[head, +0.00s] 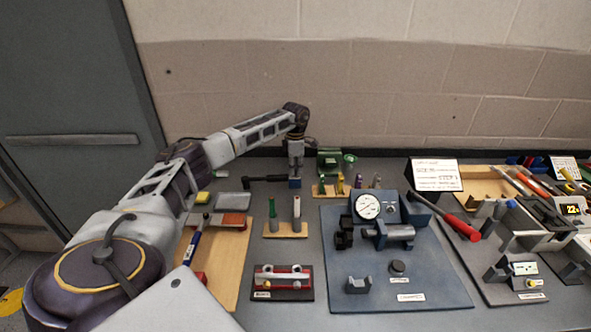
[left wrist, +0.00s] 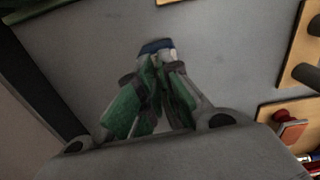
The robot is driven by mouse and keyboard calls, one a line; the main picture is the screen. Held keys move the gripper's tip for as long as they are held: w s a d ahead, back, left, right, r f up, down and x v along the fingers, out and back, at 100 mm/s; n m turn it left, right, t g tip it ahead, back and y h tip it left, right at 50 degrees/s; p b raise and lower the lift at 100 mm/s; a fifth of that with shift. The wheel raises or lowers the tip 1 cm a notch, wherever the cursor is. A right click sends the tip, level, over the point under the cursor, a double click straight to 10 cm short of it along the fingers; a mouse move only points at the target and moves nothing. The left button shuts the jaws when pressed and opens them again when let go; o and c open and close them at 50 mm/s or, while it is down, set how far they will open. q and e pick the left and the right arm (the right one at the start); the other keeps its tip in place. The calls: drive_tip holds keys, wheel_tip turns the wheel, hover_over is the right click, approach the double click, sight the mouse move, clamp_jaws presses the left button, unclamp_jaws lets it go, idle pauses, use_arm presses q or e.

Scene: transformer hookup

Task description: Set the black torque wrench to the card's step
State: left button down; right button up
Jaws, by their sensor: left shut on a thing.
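My left gripper (head: 295,176) points down at the back of the bench and is shut on a small blue piece (head: 295,183). In the left wrist view the closed fingertips (left wrist: 158,62) meet at this blue piece (left wrist: 156,46). A dark bar (head: 263,179), which looks like the black torque wrench, runs left from the blue piece; whether they are one piece I cannot tell. The bar is not clear in the left wrist view. A white printed card (head: 435,175) stands behind the blue fixture plate; its text is too small to read. My right gripper is not in view.
The blue plate (head: 345,285) carries a dial gauge (head: 367,206) and clamps. A red-handled tool (head: 460,226) lies to its right. A wooden board (head: 233,262), a peg block (head: 285,230) and a small rack (head: 283,293) stand nearer. The wall closes off the back.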

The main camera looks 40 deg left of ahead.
use_arm(q)
drive_tip(key=c, duration=1.6)
unclamp_jaws()
wheel_tip(320, 180, up, 12)
